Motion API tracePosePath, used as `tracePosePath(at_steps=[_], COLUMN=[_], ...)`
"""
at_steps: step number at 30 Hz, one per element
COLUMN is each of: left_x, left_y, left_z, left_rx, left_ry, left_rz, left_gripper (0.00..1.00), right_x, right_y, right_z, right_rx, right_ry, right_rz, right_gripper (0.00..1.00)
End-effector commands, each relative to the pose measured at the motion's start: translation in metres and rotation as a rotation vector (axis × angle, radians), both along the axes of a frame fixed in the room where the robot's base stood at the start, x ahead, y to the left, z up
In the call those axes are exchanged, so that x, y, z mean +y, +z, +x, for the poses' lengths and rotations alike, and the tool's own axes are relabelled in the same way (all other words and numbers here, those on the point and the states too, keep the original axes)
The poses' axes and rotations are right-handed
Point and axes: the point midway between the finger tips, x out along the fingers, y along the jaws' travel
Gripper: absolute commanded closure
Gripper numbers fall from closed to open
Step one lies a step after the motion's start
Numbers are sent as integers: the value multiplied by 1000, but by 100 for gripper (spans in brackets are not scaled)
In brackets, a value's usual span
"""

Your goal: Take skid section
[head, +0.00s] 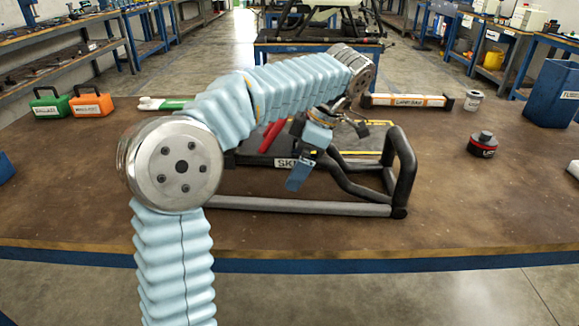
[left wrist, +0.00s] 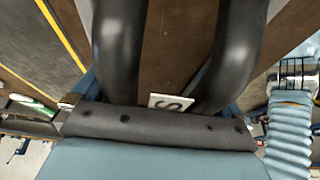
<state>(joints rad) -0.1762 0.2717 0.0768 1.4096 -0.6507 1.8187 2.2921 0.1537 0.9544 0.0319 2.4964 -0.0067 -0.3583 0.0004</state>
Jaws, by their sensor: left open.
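The skid section (head: 300,206) lies on the brown table, with a long grey tube along the front and black bent tubes rising at its right end. My left gripper (head: 302,172) is open and hangs over the middle of the skid section, pointing down. Its arm hides part of the section's left side. In the left wrist view, two thick black tubes (left wrist: 120,50) of the section run close past the dark gripper bar (left wrist: 155,127). I see nothing held, and cannot tell whether the gripper touches the tubes. My right gripper is not in view.
Behind stand green (head: 49,103) and orange (head: 91,103) cases, a labelled bar (head: 407,100), a can (head: 473,100), a black-red cap (head: 483,145) and a blue bin (head: 553,95). The front right tabletop is clear.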

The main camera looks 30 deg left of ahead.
Motion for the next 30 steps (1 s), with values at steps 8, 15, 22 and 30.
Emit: tracePosePath(at_steps=[8, 15, 22, 30], left_x=[0, 0, 1, 4], left_y=[0, 1, 1, 7], left_z=[0, 0, 0, -4], left_rx=[0, 0, -1, -2], left_ry=[0, 0, 1, 0], left_rz=[0, 1, 1, 1], left_gripper=[23, 60, 67, 67], right_x=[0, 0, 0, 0], right_y=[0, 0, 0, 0], right_z=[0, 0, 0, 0], right_rx=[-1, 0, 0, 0], right_ry=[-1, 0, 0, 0], right_rz=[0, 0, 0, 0], right_gripper=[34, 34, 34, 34])
